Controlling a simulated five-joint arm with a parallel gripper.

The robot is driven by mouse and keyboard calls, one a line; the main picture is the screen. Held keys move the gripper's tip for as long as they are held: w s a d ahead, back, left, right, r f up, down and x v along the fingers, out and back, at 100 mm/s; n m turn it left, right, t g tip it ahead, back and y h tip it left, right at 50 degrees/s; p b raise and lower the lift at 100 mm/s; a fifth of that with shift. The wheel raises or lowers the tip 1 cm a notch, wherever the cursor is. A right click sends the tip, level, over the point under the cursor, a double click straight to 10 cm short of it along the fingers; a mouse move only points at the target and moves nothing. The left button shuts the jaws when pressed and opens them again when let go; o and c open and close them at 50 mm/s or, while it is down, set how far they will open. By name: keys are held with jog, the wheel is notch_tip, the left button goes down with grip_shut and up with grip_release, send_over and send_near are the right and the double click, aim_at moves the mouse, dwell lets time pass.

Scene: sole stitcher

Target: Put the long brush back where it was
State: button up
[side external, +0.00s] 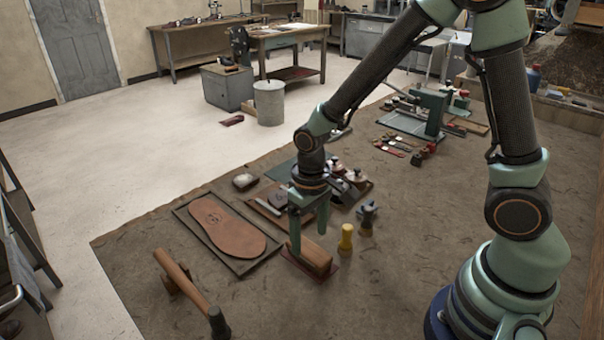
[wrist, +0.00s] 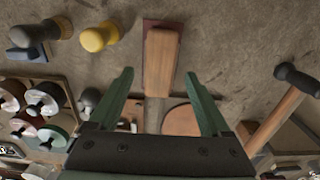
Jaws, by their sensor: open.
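The long brush, a long brown wooden block (side external: 316,254), lies on a dark red flat base (side external: 330,279) on the brown work mat. In the wrist view my gripper (wrist: 157,76) shows a gap on both sides of the brush and holds nothing. I cannot tell how far the fingertips are above it.
A yellow-topped tool (side external: 346,238) and a dark-handled tool (side external: 368,213) stand right of the brush. A leather sole (side external: 225,224) lies on a dark board to the left. A hammer (side external: 190,287) lies front left.

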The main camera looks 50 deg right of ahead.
notch_tip(320, 180, up, 8)
notch_tip(320, 180, up, 12)
jog(key=t, duration=0.6)
send_over(310, 248)
jog(key=s+d, duration=0.5)
jog(key=d, duration=0.1)
jog(key=shift+d+f, duration=0.15)
jog(key=shift+f, duration=0.05)
